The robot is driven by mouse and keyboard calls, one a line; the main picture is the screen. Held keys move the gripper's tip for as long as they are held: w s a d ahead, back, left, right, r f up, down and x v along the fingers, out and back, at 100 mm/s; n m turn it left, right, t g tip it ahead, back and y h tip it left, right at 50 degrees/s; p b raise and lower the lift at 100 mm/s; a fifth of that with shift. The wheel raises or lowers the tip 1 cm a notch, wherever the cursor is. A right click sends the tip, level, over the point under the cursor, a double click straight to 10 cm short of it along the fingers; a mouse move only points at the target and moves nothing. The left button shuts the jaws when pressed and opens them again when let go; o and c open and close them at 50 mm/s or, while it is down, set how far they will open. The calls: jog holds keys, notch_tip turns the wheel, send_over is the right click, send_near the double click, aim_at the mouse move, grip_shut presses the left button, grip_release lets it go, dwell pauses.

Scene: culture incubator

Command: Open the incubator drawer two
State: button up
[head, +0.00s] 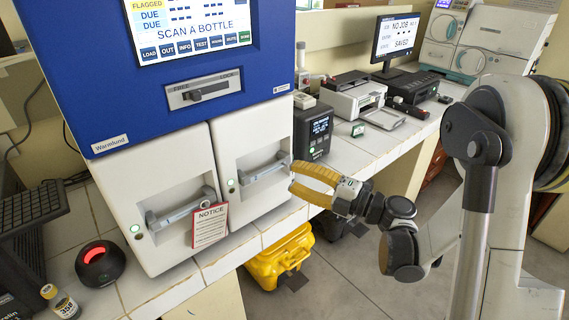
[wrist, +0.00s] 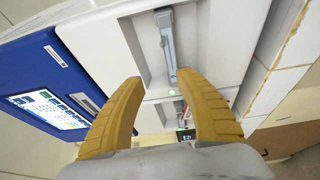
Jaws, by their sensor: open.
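The blue-and-white incubator (head: 180,95) has two white drawer fronts side by side, both flush with the body. The left drawer front (head: 150,190) has a bar handle (head: 180,210) with a NOTICE card (head: 210,225) hanging at its right end. The right drawer front (head: 247,140) has a bar handle (head: 265,170) in a recess. No drawer number is readable. My gripper (head: 292,177) is open and empty, close to the right handle's right end. In the wrist view its yellow fingers (wrist: 160,78) spread in front of the right handle (wrist: 168,45), apparently apart from it.
A FREE/LOCK lever (head: 208,92) lies horizontal above the drawers. A round black device with a red light (head: 100,263) and a small bottle (head: 60,303) stand at the left front. A yellow bin (head: 278,262) is under the bench. A small dark instrument (head: 313,130) stands right of the incubator.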

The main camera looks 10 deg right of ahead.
aim_at(263, 174)
jog(key=shift+n+g, duration=0.4)
jog(key=shift+g, duration=0.1)
jog(key=x, duration=0.3)
jog(key=f+b+x, duration=0.1)
jog(key=x, duration=0.3)
jog(key=b+x, duration=0.1)
jog(key=x, duration=0.2)
jog(key=shift+s+a+f, duration=0.2)
jog(key=shift+a+f, duration=0.15)
grip_shut()
